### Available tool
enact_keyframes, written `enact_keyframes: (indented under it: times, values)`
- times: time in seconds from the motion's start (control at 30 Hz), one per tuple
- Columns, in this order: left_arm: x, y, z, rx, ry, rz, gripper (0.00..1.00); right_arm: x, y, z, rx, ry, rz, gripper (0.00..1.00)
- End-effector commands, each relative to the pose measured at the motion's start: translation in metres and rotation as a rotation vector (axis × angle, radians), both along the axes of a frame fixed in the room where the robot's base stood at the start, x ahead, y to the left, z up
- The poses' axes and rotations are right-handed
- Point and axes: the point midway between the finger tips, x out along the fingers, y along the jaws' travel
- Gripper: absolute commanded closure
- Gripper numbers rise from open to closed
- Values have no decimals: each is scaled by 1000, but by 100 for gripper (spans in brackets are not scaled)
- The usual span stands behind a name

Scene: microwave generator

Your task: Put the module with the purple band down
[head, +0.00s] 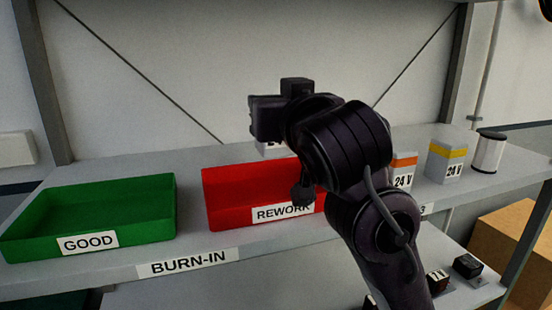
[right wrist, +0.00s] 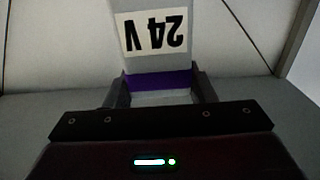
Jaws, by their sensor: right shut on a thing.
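The module with the purple band (right wrist: 160,80) is pale grey with a "24 V" label, upside down in the right wrist view. My right gripper (right wrist: 162,92) is shut on it, with a finger on each side at the purple band. In the head view my right wrist hides most of the gripper. A pale block with part of a label (head: 273,149) shows under the dark end of my arm, behind the red tray; it appears to be the held module. Whether its base touches the shelf is hidden. My left gripper is not in view.
A green GOOD tray (head: 88,241) and a red REWORK tray (head: 230,224) stand empty-looking on the BURN-IN shelf (head: 195,260). Modules with orange (head: 404,172) and yellow (head: 447,162) bands and a white cylinder (head: 488,153) stand right. Bare shelf lies between the trays.

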Motion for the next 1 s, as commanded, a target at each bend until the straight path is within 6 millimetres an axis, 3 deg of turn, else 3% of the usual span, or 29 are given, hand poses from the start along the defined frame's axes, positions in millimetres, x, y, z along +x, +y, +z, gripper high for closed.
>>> enact_keyframes:
  times: [0.1, 0.2, 0.4, 0.6, 1.0]
  values:
    - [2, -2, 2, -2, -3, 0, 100, 1, -1, -31, -7, 1, -4, 80]
    - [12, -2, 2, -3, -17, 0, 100, 0, -1, -48, -5, -1, -1, 80]
    - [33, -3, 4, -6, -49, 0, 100, 0, -1, -64, -3, -1, -1, 80]
    - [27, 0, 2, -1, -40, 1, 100, 0, 0, -91, -3, -2, -1, 80]
    - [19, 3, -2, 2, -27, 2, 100, 0, 0, -98, 2, -2, 1, 80]
